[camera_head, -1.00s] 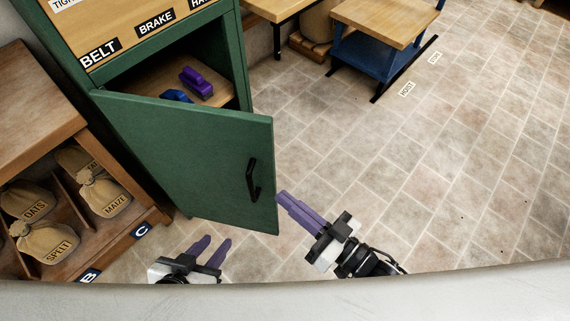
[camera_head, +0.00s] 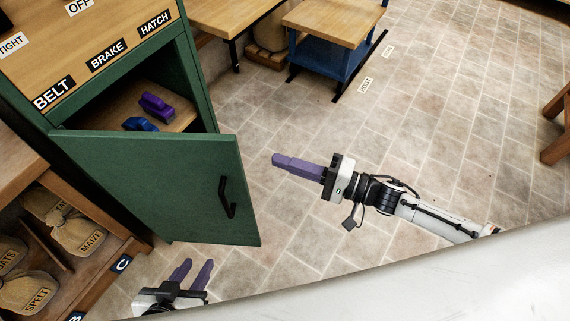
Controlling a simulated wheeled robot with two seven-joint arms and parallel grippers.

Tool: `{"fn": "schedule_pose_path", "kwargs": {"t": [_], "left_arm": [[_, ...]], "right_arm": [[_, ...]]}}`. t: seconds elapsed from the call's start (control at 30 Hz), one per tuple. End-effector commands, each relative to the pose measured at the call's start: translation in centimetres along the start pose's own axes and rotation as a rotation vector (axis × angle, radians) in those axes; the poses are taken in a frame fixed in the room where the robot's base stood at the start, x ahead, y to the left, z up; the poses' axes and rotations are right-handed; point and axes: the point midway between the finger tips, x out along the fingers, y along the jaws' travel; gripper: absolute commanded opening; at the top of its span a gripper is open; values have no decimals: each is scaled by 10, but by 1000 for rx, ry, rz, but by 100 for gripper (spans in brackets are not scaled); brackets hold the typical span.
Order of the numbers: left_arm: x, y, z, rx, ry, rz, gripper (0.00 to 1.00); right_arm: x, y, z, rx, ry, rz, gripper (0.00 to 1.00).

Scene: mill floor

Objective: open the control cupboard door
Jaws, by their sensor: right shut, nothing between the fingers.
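The green control cupboard (camera_head: 183,60) stands at the left with its door (camera_head: 150,185) partly open, swung out toward me. A black handle (camera_head: 227,198) is on the door's outer face near its free edge. Inside, a purple object (camera_head: 157,106) and a blue object (camera_head: 140,124) lie on a wooden shelf. My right gripper (camera_head: 275,160) is shut and empty, to the right of the door's free edge and apart from it. My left gripper (camera_head: 197,272) is open and empty, low in the picture below the door.
A wooden rack with sacks (camera_head: 78,232) stands left of the door. A blue-framed wooden table (camera_head: 335,22) and another table are at the back. A wooden stool (camera_head: 555,125) is at the right edge.

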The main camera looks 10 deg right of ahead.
Motion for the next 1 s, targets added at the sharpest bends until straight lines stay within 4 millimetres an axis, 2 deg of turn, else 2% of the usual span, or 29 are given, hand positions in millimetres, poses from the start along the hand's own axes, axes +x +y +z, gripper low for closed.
{"fn": "schedule_pose_path", "kwargs": {"t": [0.1, 0.33, 0.4, 0.6, 1.0], "left_arm": [[3, 0, 2, -1, 2, 1, 31], [8, 0, 5, -4, 6, 3, 31], [4, 0, 1, -4, 7, 3, 31], [3, 0, -2, -2, 12, 3, 31], [4, -1, 3, 0, 3, 2, 31]], "right_arm": [[28, 0, 0, -1, 0, -5, 0], [76, 1, 0, -1, 0, -3, 0], [66, 1, 15, 4, -1, 1, 0], [60, 0, 34, 0, 1, 1, 0], [58, 0, 38, -2, 1, 0, 0]]}}
